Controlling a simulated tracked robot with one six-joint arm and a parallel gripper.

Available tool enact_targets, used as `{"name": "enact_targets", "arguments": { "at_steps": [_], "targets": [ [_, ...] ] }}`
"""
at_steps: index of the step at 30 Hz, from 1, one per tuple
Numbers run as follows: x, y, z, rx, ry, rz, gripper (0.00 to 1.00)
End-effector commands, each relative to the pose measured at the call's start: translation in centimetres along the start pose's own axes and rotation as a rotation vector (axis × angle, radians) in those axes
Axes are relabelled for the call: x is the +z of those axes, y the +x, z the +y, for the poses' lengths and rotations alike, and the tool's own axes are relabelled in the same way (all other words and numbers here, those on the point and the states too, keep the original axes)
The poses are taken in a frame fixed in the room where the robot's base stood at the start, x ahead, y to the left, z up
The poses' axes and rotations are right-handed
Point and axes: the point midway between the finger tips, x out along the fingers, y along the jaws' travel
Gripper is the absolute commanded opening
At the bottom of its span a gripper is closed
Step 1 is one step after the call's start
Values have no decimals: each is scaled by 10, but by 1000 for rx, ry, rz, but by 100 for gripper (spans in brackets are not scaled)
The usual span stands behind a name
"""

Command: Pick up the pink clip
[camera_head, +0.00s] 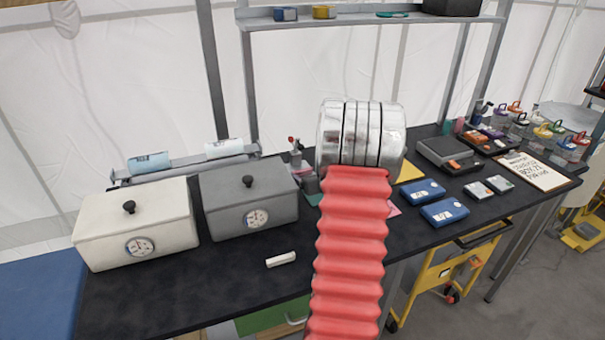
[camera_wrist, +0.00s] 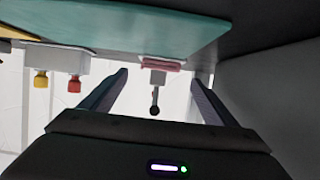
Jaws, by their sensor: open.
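A small pink piece, likely the pink clip (camera_wrist: 162,64), shows in the wrist view at the upper middle. It lies against a pale block, with a dark stem and round black knob below it in the picture. My gripper (camera_wrist: 158,78) is open, and its two dark fingers point toward the pink piece, one on each side of it in the picture. I cannot tell how far off it is. In the head view my red ribbed arm and silver joint hide the gripper. A pink patch (camera_head: 395,210) shows just right of my arm on the bench; I cannot tell whether it is the clip.
A teal board (camera_wrist: 120,28) and a pale block with yellow and red knobs (camera_wrist: 75,84) are near the fingers. A grey wall (camera_wrist: 275,100) stands at right. The black bench (camera_head: 225,270) holds white and grey boxes (camera_head: 250,198) and blue cases (camera_head: 444,211).

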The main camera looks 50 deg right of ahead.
Motion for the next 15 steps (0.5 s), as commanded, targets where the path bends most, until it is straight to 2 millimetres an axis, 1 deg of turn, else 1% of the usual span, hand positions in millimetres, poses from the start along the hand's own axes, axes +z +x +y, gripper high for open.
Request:
{"name": "enact_targets", "arguments": {
  "at_steps": [5, 8, 11, 15],
  "targets": [
    [0, 1, 0, 0, 0, 0, 81],
    [0, 5, 0, -1, 0, 0, 81],
    [1, 15, 0, -1, 0, 0, 81],
    [2, 33, -1, -1, 0, 0, 81]
  ]
}}
